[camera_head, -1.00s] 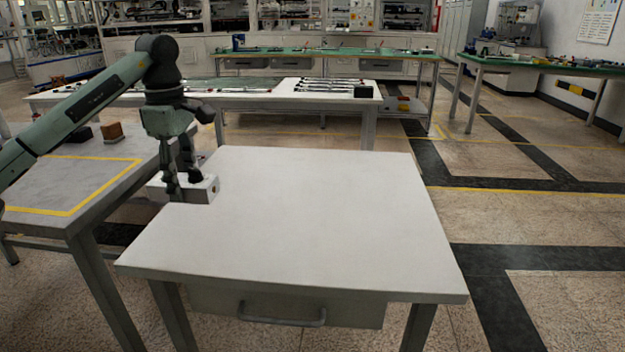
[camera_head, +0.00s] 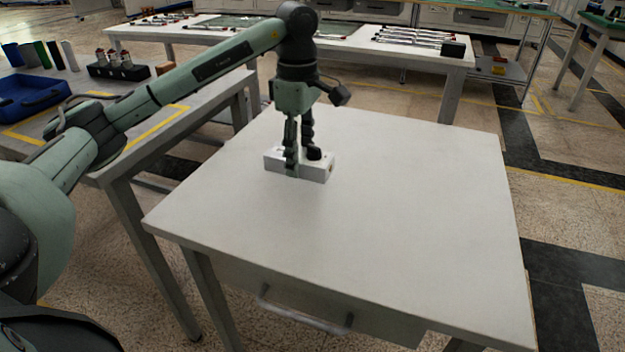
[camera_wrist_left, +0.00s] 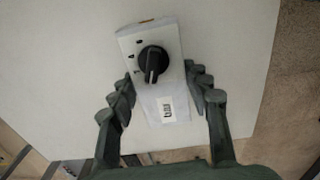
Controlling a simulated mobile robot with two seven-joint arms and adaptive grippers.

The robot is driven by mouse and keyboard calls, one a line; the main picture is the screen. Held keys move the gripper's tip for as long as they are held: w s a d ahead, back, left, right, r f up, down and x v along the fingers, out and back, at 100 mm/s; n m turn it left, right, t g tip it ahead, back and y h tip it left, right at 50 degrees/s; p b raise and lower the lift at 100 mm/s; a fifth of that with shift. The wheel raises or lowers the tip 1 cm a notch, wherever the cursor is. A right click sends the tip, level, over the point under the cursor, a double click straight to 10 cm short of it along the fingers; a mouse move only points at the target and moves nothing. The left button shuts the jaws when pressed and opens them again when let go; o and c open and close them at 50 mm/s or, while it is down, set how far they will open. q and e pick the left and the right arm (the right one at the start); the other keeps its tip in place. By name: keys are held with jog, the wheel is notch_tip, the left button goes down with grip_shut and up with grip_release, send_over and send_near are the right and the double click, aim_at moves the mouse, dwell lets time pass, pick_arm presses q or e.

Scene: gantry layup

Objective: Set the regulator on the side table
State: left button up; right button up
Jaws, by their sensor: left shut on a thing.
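The regulator is a white box (camera_head: 317,171) with a black knob, seen over the side table (camera_head: 400,200), a white-topped table with a drawer handle at the front. My left gripper (camera_head: 302,160) points down and is shut on the regulator near the far left part of the tabletop. In the left wrist view the regulator (camera_wrist_left: 150,45) sits between the fingers, with its black knob and a printed label facing the camera. I cannot tell whether its underside touches the table. My right gripper is not in view.
A grey workbench (camera_head: 215,95) with a yellow outline stands to the left, holding a blue tray (camera_head: 35,98) and a dark rack (camera_head: 118,70). A long white table (camera_head: 350,40) with several rods stands behind. The rest of the side table's top is bare.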

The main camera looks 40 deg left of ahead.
aim_at(309, 157)
pick_arm(q)
jog(key=shift+s+d+f, duration=0.15)
jog(key=shift+d+f, duration=0.2)
jog(key=shift+d, duration=0.2)
jog(key=shift+s+d+f, duration=0.1)
jog(key=shift+d+f, duration=0.2)
jog(key=shift+d, duration=0.25)
jog(key=shift+d+f, duration=0.15)
jog(key=shift+f, duration=0.25)
notch_tip(309, 157, down, 3)
jog(key=shift+f, duration=0.25)
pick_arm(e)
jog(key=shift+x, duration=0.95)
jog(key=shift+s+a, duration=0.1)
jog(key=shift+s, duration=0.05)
pick_arm(q)
jog(key=o, duration=1.1)
jog(key=shift+f, duration=0.1)
jog(key=o, duration=0.3)
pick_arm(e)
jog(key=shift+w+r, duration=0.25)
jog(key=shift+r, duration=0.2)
